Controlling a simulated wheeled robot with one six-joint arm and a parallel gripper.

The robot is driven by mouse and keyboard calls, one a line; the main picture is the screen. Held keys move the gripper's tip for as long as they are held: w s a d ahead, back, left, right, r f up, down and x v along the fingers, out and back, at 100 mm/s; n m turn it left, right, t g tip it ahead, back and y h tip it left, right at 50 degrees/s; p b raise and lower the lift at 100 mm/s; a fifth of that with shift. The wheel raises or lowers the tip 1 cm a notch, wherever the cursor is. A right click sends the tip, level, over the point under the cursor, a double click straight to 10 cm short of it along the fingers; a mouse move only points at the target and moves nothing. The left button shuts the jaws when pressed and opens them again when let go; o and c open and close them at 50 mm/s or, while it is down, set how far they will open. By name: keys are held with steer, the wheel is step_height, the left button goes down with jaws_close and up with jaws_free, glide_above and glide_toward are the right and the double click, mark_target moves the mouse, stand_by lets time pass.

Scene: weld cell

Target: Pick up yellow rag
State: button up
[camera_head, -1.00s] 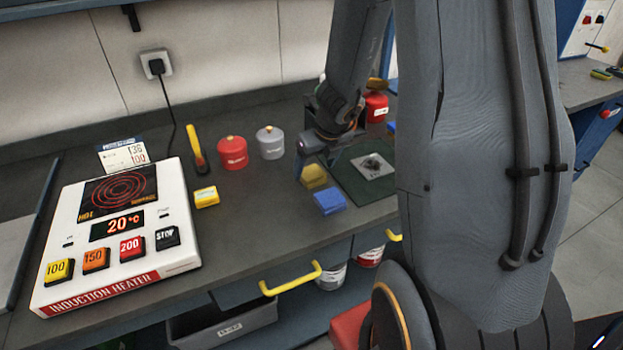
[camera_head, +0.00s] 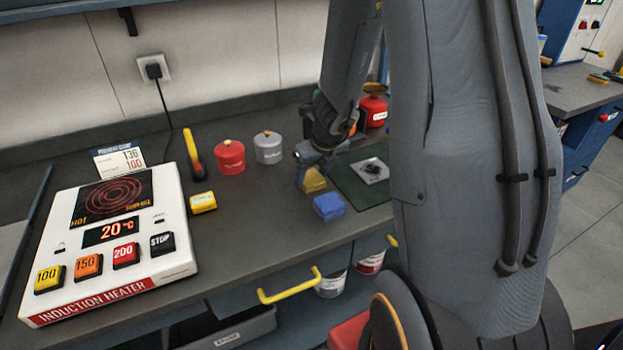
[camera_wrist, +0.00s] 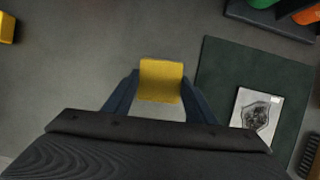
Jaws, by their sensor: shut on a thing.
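The yellow rag (camera_wrist: 161,80) is a small folded block between the two fingers of my gripper (camera_wrist: 160,92) in the wrist view. The fingers are shut on it, one on each side. In the head view the yellow rag (camera_head: 314,181) shows at the tip of my gripper (camera_head: 308,177), over the bench left of the green mat. I cannot tell whether it still touches the bench. My arm hides part of the area behind it.
A blue folded rag (camera_head: 329,206) lies close in front of the yellow rag. The green mat (camera_head: 352,191) bears a grey plate (camera_head: 370,171). A red canister (camera_head: 230,156), a grey canister (camera_head: 268,147), a yellow block (camera_head: 203,202) and the induction heater (camera_head: 110,235) stand to the left.

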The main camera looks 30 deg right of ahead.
mark_target(312, 179)
steer(key=shift+r, duration=0.1)
step_height(312, 179, up, 10)
steer(key=p, duration=0.9)
steer(key=o, duration=0.5)
steer(key=c, duration=0.4)
steer(key=shift+s, duration=0.1)
